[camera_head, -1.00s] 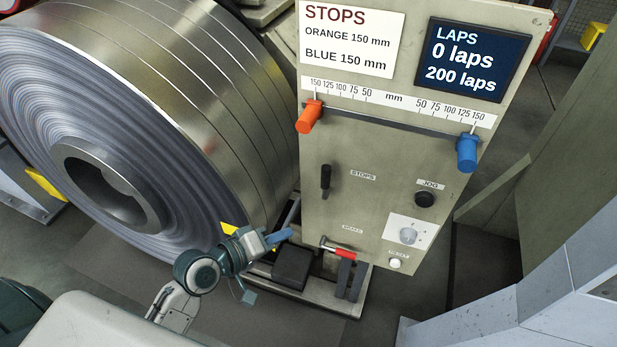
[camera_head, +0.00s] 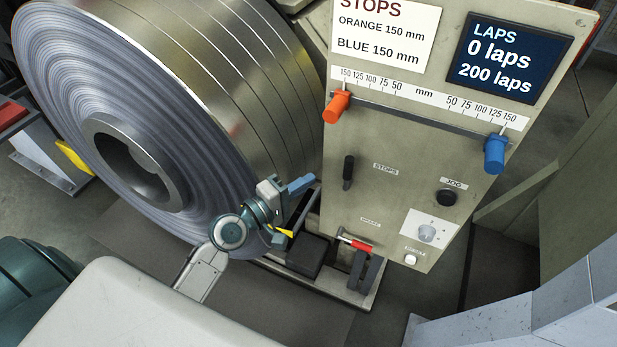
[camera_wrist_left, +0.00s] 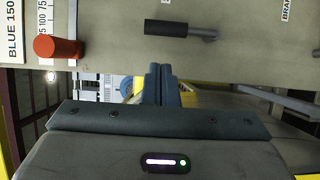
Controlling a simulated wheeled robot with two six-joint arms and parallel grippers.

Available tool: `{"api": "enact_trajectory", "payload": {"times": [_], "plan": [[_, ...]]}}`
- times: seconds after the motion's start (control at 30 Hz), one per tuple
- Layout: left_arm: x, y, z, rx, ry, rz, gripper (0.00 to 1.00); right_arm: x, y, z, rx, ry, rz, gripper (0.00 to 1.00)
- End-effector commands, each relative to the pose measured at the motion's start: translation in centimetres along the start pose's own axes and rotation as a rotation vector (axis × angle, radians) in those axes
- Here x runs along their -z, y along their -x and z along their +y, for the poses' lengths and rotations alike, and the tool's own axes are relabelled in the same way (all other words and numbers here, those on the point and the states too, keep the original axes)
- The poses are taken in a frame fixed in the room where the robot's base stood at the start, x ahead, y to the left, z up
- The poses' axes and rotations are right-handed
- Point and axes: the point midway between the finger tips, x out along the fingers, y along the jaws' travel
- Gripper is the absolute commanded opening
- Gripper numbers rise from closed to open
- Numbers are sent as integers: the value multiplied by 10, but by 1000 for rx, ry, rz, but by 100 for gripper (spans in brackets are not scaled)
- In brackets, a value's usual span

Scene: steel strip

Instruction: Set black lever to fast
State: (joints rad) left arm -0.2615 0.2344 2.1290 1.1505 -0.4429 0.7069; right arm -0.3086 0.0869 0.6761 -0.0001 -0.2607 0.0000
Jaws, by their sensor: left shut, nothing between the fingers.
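The black lever (camera_head: 348,172) is a short black handle on the front of the beige panel, beside the label STOPS. It hangs roughly downward in the head view. In the left wrist view the black lever (camera_wrist_left: 166,28) shows with a metal stem at its right end. My left gripper (camera_head: 303,184) is to the left of the lever in the head view, apart from it. Its blue-grey fingers (camera_wrist_left: 161,78) are together and empty in the left wrist view. I cannot see a label reading fast. My right gripper is not in view.
A large steel coil (camera_head: 240,75) stands left of the panel (camera_head: 400,190). An orange stop (camera_head: 337,106) and a blue stop (camera_head: 495,154) sit on the scale rail. A black knob (camera_head: 446,198), a grey dial (camera_head: 427,232) and a red-handled lever (camera_head: 356,243) are lower on the panel.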

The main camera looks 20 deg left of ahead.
Motion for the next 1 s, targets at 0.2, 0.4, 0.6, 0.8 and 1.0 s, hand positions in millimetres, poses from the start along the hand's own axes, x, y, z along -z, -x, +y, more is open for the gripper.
{"api": "enact_trajectory", "payload": {"times": [0.2, 0.4, 0.6, 0.8, 1.0], "plan": [[0, -42, 4, -3, 3, 1, 0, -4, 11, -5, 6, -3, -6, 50], [0, -70, 2, -2, 2, 1, 0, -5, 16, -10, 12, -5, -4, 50], [0, -80, 1, 0, -2, -1, 0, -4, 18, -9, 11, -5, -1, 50], [0, -81, 0, 0, -2, -1, 0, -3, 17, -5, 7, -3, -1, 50], [0, -81, 1, 3, -7, -1, 0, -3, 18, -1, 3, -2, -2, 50]]}}
